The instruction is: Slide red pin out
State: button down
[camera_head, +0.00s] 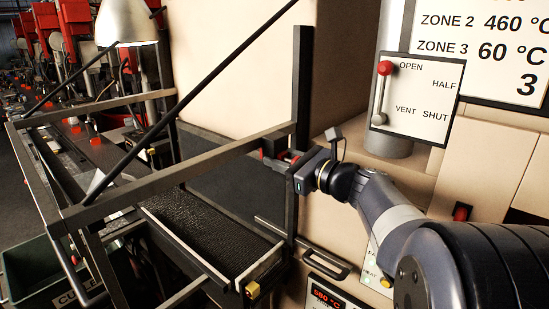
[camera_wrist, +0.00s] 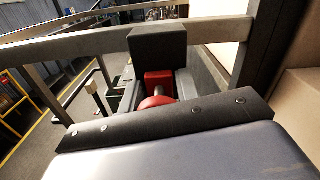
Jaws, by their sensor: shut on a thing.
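The red pin (camera_wrist: 156,102) shows its rounded red knob in the wrist view, in front of a red block (camera_wrist: 158,80) and below a dark square block (camera_wrist: 158,45). My gripper (camera_wrist: 160,92) has one finger on each side of the red knob and is shut on it. In the head view my gripper (camera_head: 284,163) is at the dark upright post where the grey rail ends. Only a little red (camera_head: 291,155) shows there, mostly hidden by the gripper. How far the pin sits in its hole is hidden.
A grey metal guard frame (camera_head: 170,178) surrounds a dark mesh conveyor (camera_head: 200,230). A beige oven wall with a damper lever (camera_head: 385,68) stands at right. A handle bar (camera_head: 328,262) is below the gripper. A green bin (camera_head: 30,270) stands at lower left.

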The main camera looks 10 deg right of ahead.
jog(key=shift+f, duration=0.1)
jog(key=c, duration=1.1)
grip_release()
jog(key=shift+s+d, duration=0.1)
jog(key=shift+s, duration=0.05)
jog(key=shift+d, duration=0.1)
jog(key=b+v, duration=0.2)
jog(key=v, duration=0.8)
jog(key=shift+s+d+b, duration=0.15)
jog(key=shift+s+b, duration=0.2)
jog(key=p+x, duration=0.3)
jog(key=x, duration=0.8)
jog(key=shift+w+a, duration=0.2)
jog(key=shift+w, duration=0.15)
